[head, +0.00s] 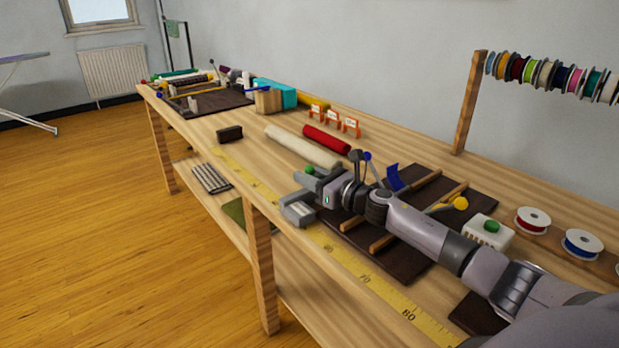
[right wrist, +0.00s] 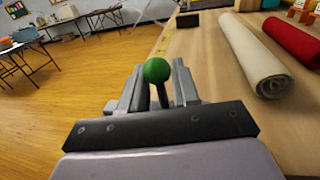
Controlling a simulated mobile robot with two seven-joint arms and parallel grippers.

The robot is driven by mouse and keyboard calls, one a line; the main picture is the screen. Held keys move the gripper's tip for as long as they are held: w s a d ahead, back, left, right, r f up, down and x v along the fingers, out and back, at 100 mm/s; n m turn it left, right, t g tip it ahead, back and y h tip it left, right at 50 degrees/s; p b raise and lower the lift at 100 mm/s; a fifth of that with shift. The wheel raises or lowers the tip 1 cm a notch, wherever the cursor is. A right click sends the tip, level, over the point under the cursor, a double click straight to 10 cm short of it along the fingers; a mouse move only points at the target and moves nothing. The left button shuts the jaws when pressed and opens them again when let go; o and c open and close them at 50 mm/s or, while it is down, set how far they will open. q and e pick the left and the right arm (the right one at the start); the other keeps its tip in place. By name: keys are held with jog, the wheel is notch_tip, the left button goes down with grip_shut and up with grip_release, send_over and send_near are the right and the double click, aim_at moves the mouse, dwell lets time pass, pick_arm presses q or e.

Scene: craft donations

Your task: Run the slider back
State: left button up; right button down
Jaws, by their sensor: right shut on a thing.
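A green ball knob (right wrist: 157,70) on a dark stem stands between the fingers of my right gripper (right wrist: 158,92) in the right wrist view. The right gripper is shut on the stem, just below the ball. In the head view the green knob (head: 310,169) shows just above the right gripper (head: 298,193), near the front edge of the bench. The foot of the stem is hidden by the gripper. A dark board with wooden rails (head: 400,262) lies under and beside my right arm; the arm covers part of it. My left gripper is not in view.
A cream roll (head: 300,147) and a red roll (head: 326,139) lie behind the gripper. A dark block (head: 229,133) sits to the left. A yellow measuring tape (head: 360,277) runs along the front edge.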

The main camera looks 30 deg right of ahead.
jog(key=shift+s, duration=0.15)
jog(key=c, duration=0.9)
grip_release()
jog(key=shift+c, duration=0.2)
notch_tip(320, 180, up, 20)
jog(key=p, duration=0.9)
